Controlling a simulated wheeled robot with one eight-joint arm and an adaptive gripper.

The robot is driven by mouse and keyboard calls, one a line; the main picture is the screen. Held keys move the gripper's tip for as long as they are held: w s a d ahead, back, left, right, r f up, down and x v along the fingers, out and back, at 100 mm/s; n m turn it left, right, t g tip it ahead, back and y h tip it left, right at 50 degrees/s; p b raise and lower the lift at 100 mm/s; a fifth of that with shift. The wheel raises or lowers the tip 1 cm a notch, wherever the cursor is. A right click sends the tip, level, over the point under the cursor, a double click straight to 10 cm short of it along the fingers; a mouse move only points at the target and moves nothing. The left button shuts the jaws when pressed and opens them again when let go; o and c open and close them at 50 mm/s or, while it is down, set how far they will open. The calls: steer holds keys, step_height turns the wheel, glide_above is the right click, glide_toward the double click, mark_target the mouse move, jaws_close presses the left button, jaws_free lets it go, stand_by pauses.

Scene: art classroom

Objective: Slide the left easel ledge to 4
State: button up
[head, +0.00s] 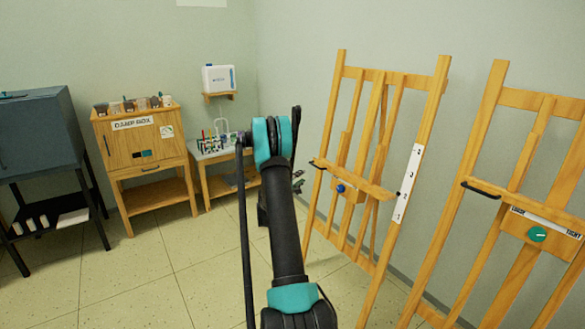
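The left easel (435,85) is wooden and stands against the right wall. Its ledge (365,183) crosses the frame at about mid-height, with a black handle (319,166) at its left end and a blue knob (341,188) below. A white scale strip (408,183) with small dark marks runs along the right post. The ledge's right end is near the lower part of the strip; the numbers are too small to read. My gripper (298,182) shows only as small dark parts behind my arm, left of the ledge and apparently apart from it. Its fingers are mostly hidden.
A second easel (490,105) with a green knob (537,234) stands at right. A wooden damp box cabinet (143,170), a small table (215,155) with tools and a dark cabinet (40,135) are at left. The tiled floor (150,275) at front left is clear.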

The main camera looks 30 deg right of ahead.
mark_target(315, 166)
steer(key=shift+n, duration=0.3)
steer(key=x, duration=0.5)
steer(key=w+x, duration=0.1)
steer(key=x, duration=0.5)
steer(key=w+a+x, duration=0.1)
steer(key=x, duration=0.5)
steer(key=shift+c, duration=0.5)
jaws_close()
